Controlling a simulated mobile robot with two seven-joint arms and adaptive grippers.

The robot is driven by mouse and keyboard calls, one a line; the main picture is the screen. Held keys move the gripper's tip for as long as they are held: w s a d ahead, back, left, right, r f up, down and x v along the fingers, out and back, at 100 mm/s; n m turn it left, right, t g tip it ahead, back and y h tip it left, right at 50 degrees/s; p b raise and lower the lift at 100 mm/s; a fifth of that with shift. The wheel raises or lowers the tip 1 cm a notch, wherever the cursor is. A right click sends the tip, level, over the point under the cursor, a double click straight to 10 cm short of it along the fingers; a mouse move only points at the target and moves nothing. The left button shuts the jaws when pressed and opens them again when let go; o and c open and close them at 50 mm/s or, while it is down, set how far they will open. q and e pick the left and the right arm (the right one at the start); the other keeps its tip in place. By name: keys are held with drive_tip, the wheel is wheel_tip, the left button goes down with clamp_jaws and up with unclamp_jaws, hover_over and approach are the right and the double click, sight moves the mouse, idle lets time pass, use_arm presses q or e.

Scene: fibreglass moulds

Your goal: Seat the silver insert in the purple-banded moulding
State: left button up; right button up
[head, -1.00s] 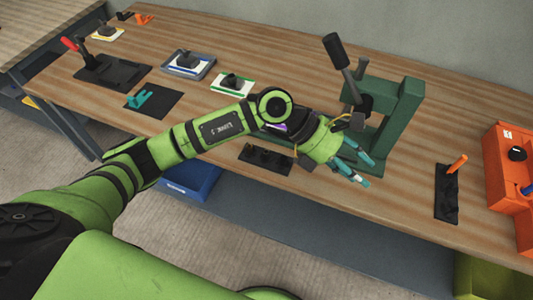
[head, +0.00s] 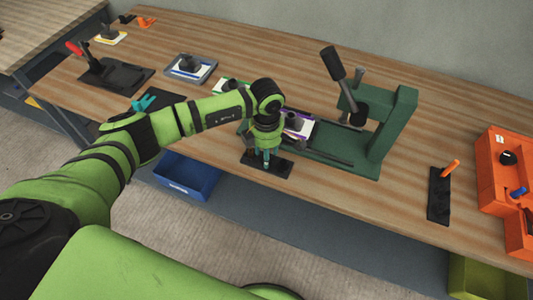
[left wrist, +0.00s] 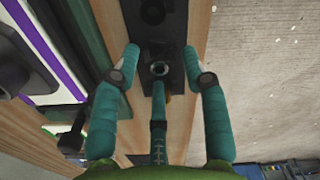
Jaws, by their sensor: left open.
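My left gripper (head: 266,160) points down over a black holder (head: 281,167) at the table's front edge. In the left wrist view my open fingers (left wrist: 158,72) stand around a small round silver insert (left wrist: 158,68) in the holder; whether they touch it I cannot tell. The insert is hidden behind my fingers in the head view. The purple-banded moulding (head: 306,128), white with a dark raised block, sits on the green press's base, partly behind my wrist. Its purple band (left wrist: 43,60) shows at the left of the left wrist view. My right gripper is out of view.
The green press (head: 393,130) with its dark lever stands just right of the moulding. A black stand with an orange-handled tool (head: 440,195) and orange bins (head: 500,170) are further right. Other mouldings and a grey tray (head: 190,68) lie to the left.

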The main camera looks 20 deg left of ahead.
use_arm(q)
drive_tip(key=shift+f, duration=0.3)
clamp_jaws()
drive_tip(key=shift+r, duration=0.1)
drive_tip(key=shift+w+r+b, duration=0.1)
drive_tip(key=shift+r+b, duration=0.3)
drive_tip(key=shift+r, duration=0.05)
wheel_tip(320, 180, up, 2)
drive_tip(key=shift+r+b, duration=0.2)
drive_tip(key=shift+b, duration=0.5)
drive_tip(key=s+d+r+b, duration=0.3)
drive_tip(key=d+r+b, duration=0.3)
drive_tip(key=d, duration=0.5)
drive_tip(key=s+a+r+m, duration=0.1)
drive_tip(key=s+a+m, duration=0.2)
drive_tip(key=a+m, duration=0.3)
drive_tip(key=s+a+r+m+p, duration=0.1)
drive_tip(key=s+a+m, duration=0.3)
drive_tip(key=m, duration=1.2)
drive_tip(key=shift+a+r, duration=0.35)
drive_tip(key=shift+a, duration=0.9)
